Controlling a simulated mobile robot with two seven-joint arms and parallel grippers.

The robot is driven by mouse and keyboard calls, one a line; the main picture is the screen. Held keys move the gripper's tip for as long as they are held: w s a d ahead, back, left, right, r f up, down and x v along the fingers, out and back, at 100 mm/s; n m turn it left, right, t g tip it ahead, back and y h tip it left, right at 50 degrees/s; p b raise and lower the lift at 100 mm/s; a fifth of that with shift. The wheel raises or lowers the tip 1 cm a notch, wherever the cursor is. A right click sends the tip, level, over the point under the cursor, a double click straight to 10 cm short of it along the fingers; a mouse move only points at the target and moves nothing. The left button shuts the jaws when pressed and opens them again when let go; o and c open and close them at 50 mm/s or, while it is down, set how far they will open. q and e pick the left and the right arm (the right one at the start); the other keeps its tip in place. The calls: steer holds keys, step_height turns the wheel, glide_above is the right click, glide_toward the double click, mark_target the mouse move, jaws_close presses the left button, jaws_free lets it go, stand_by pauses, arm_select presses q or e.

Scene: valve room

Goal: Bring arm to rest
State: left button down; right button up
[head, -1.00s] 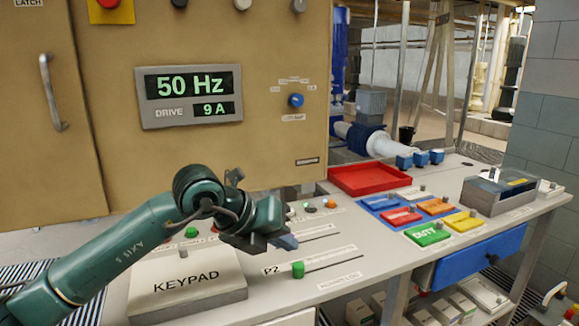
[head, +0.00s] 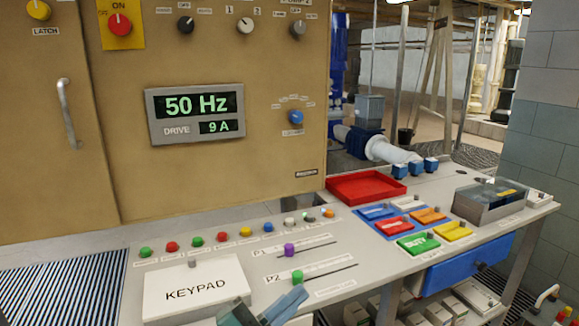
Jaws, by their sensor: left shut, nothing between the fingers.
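My left gripper (head: 288,304) shows at the bottom edge of the head view, just right of the keypad box (head: 195,287) and below the green P2 slider knob (head: 297,277). Its fingers are shut with nothing between them. Most of my left arm is outside the picture. I cannot tell whether the gripper touches the desk's front edge. My right gripper does not show.
A desk (head: 345,237) carries a row of coloured buttons, a purple P1 slider (head: 290,250), a red tray (head: 366,187), coloured tiles and a clear-lidded box (head: 488,201). A tan cabinet (head: 230,172) with a drive display (head: 195,113) stands behind.

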arm_select(q)
steer(key=s+a+f+n+t+y+p, duration=0.2)
steer(key=s+a+f+n+t+y, duration=0.15)
steer(key=a+f+n+y, duration=0.8)
steer(key=s+a+f+n+g+y+p, duration=0.1)
steer(key=s+a+f+n+g+y, duration=0.2)
steer(key=s+f+n+g, duration=0.3)
steer(key=s+f+n, duration=0.1)
steer(key=s+f, duration=0.4)
steer(key=f, duration=0.2)
steer(key=shift+s, duration=0.3)
